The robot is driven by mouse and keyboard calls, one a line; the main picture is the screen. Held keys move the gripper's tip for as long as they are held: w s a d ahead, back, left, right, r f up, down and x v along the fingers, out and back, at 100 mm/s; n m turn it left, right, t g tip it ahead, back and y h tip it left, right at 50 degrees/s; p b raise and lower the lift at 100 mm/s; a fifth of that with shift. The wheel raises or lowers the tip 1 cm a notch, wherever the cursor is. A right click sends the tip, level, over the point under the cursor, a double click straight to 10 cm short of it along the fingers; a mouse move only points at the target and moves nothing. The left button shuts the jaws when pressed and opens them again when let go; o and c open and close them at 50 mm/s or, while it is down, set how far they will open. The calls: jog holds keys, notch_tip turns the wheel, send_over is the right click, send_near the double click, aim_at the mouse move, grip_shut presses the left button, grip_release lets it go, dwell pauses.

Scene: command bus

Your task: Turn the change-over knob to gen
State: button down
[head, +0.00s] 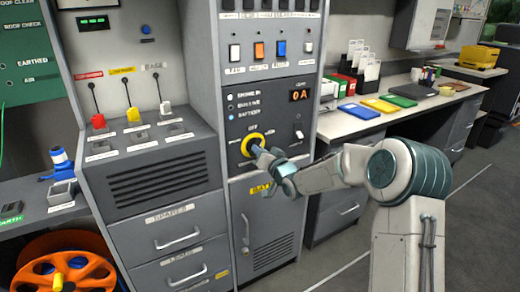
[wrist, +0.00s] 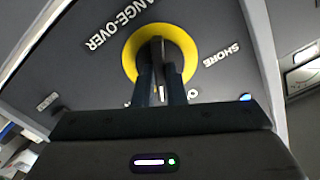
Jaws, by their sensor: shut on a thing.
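The change-over knob is black, inside a yellow ring (head: 246,147) on the dark panel at the middle of the head view. The ring also shows in the wrist view (wrist: 189,48), with the black knob (wrist: 157,50) at its centre. My gripper (head: 257,150) reaches the knob from the right, and its two dark fingers (wrist: 160,72) are shut on it. A pale mark lies along the knob between the fingers. "SHORE" reads right of the ring in the wrist view. "OFF" is above the knob in the head view. I cannot read a "GEN" label.
A toggle switch (head: 299,130) and an orange "0 A" display (head: 300,95) are on the same panel. A grey console with coloured levers (head: 134,114) stands left. A worktop with folders (head: 361,111) is right. Open floor lies at lower right.

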jog(key=m+p, duration=0.2)
jog(key=m, duration=0.4)
dwell(0.6)
jog(key=c, duration=1.5)
grip_release()
jog(key=p+v, duration=0.1)
jog(key=v, duration=1.2)
jog(key=shift+s+d, duration=0.25)
jog(key=shift+s, duration=0.1)
